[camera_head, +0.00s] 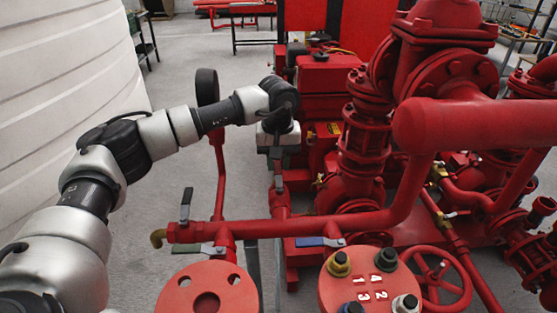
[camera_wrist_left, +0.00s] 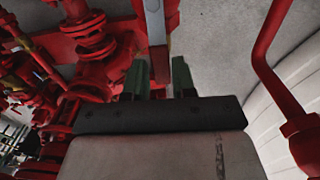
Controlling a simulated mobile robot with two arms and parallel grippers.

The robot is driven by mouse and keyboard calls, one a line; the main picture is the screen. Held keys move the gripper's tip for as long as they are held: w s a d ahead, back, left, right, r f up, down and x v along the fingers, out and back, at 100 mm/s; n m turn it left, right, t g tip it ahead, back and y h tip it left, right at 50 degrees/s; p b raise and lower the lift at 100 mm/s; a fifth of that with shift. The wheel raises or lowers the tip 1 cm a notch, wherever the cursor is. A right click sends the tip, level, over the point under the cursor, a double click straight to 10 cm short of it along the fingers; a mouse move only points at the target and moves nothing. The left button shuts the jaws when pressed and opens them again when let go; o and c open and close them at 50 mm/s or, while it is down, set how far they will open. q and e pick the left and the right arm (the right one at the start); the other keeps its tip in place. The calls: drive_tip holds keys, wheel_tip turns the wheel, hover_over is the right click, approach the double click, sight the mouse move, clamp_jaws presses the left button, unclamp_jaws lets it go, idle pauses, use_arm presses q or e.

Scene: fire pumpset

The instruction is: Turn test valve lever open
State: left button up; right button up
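The fingers are apart, with a visible gap on each side of the lever. Whether the lever's end is level with the fingers in depth is unclear. My right gripper is out of view.
A red horizontal pipe (camera_head: 275,228) runs below, with a dark-handled lever (camera_head: 187,203) and a blue lever (camera_head: 318,241). A round gauge (camera_head: 207,87) on a thin red pipe stands left of the gripper. The red pump body (camera_head: 365,140) is close on the right.

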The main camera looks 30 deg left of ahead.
sight(278, 167)
use_arm(q)
drive_tip(key=o, duration=0.3)
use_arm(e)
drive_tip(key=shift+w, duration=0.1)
use_arm(q)
drive_tip(key=shift+r, duration=0.45)
wheel_tip(278, 167, up, 10)
drive_tip(key=shift+p, duration=0.3)
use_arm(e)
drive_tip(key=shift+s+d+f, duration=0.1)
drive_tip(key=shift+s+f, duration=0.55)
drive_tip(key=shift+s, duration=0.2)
